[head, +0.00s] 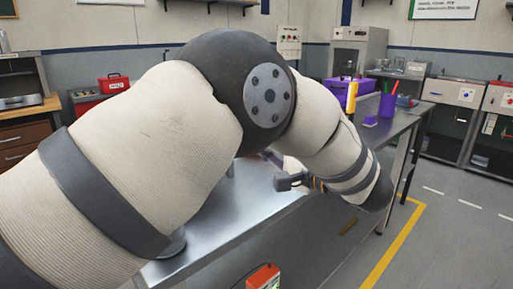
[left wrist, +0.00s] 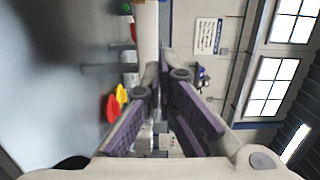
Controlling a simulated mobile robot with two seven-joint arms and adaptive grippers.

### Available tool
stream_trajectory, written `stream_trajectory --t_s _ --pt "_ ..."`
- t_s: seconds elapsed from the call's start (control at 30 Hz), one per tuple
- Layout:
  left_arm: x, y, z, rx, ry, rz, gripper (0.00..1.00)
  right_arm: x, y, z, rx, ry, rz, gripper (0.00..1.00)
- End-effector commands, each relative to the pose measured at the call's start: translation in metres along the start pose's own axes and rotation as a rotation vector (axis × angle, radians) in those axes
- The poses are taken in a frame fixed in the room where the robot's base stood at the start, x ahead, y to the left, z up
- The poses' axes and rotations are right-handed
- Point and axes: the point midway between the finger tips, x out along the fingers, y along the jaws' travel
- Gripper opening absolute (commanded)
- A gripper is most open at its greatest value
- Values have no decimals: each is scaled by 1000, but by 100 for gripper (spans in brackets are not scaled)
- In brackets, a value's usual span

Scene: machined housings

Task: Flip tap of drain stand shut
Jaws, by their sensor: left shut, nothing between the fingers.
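My left arm fills the middle of the head view and hides much of the bench behind it. A dark grey blocky piece (head: 290,182) shows under the arm over the bench; I cannot tell whether it is part of the drain stand or of my gripper. In the left wrist view my left gripper (left wrist: 165,78) is shut with nothing held. A pale post (left wrist: 147,35) runs beyond the fingertips, with a grey bar (left wrist: 98,69) beside it. I cannot make out the tap or its position for certain. My right gripper is not in view.
The metal bench (head: 268,215) has free surface below the arm. A purple box (head: 348,90) and a purple pen cup (head: 387,105) stand at its far end. A red-orange box (head: 263,278) is at the bottom. Red and yellow items (left wrist: 115,103) show near the fingers.

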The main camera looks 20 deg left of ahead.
Motion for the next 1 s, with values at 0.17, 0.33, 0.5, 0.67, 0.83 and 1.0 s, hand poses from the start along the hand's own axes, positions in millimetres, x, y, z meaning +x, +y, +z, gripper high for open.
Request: stream_trajectory --t_s 0.17,0.33,0.5,0.67,0.83,1.0 --pt "40 -2 1 -3 -3 0 0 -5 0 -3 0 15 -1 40" --pt "63 -10 15 -8 0 -4 0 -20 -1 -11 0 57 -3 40" --pt "67 -8 35 -11 0 -4 0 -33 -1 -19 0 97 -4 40" --pt "69 -3 40 -4 0 -2 0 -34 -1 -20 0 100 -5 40" --pt "69 0 39 -1 0 0 0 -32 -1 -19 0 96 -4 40" --pt "70 0 38 -1 -1 0 0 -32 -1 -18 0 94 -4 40"
